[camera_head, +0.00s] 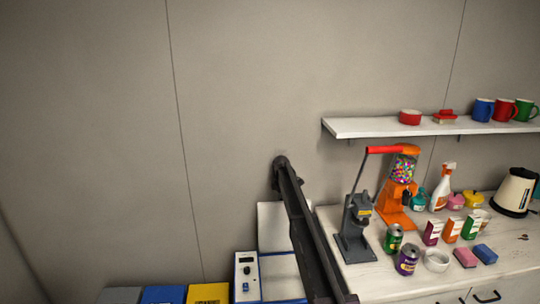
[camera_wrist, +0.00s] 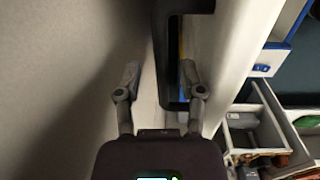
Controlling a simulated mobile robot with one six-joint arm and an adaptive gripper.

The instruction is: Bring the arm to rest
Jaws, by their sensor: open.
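In the wrist view my gripper (camera_wrist: 160,72) is open, its two grey fingers apart. I see nothing held between them. A dark bar and a pale edge lie behind the fingers, and I cannot tell how far off they are. In the head view my dark arm rises from the lower middle towards the wall, left of the counter (camera_head: 385,284). My gripper's fingers cannot be made out there.
The counter at right holds a grey press with a red lever (camera_head: 382,150), an orange candy dispenser (camera_head: 394,200), cans, small boxes and a kettle (camera_head: 515,192). A shelf (camera_head: 370,127) with mugs hangs above. The wall (camera_head: 90,130) at left is bare. An open drawer (camera_wrist: 255,125) shows in the wrist view.

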